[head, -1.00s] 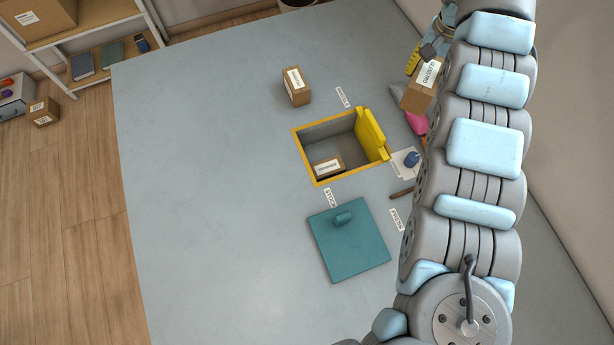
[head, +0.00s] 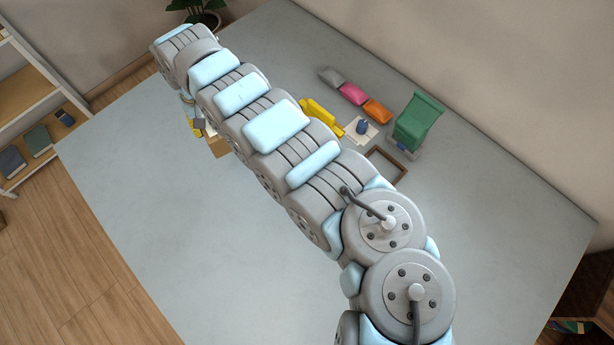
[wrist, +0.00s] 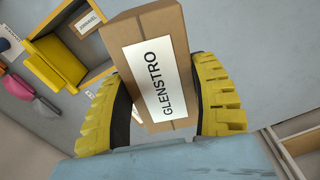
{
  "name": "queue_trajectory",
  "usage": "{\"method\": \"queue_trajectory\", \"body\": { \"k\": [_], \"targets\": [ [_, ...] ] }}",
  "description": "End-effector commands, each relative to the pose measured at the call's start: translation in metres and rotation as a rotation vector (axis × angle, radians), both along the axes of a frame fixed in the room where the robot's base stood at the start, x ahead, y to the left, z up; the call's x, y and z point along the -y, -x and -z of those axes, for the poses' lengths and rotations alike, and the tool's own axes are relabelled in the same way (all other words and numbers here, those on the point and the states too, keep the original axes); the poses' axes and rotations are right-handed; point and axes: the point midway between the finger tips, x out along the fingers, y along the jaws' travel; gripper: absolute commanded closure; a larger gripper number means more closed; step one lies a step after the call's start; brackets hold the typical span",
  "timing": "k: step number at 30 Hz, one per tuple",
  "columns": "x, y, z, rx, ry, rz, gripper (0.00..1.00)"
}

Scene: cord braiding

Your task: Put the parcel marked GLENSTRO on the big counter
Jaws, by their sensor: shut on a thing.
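The parcel marked GLENSTRO is a brown cardboard box (wrist: 155,65) with a white label facing the wrist camera. My gripper (wrist: 160,105) is shut on it, with one yellow ribbed finger on each side. In the head view the parcel (head: 217,147) shows only in part at the far end of my arm, over the left part of the big grey counter (head: 190,230). My gripper (head: 197,127) is mostly hidden by my arm there. I cannot tell how high the parcel is above the counter.
A yellow-rimmed opening (wrist: 50,33) with its yellow flap (wrist: 57,62) holds another labelled parcel (wrist: 88,24). Grey, pink and orange pouches (head: 353,93), a green item (head: 418,120) and a brown frame (head: 387,165) lie at the right. The counter's left and front are clear. A shelf (head: 25,95) stands left.

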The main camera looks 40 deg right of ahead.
Motion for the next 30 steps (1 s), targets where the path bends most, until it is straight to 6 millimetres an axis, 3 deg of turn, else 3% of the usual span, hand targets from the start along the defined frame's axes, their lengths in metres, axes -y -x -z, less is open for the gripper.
{"method": "queue_trajectory", "body": {
  "k": [1,6,14,20,24,30],
  "targets": [
    [0.016,0.012,0.0,-0.01,-0.001,0.013,0.77],
    [0.051,0.046,0.032,-0.01,-0.002,0.011,0.77],
    [0.079,0.114,0.069,-0.008,-0.002,-0.049,0.77],
    [0.074,0.174,0.087,-0.008,-0.004,-0.126,0.77],
    [0.061,0.213,0.093,-0.006,-0.004,-0.181,0.77],
    [0.04,0.253,0.096,-0.004,-0.001,-0.236,0.77]
  ]
}}
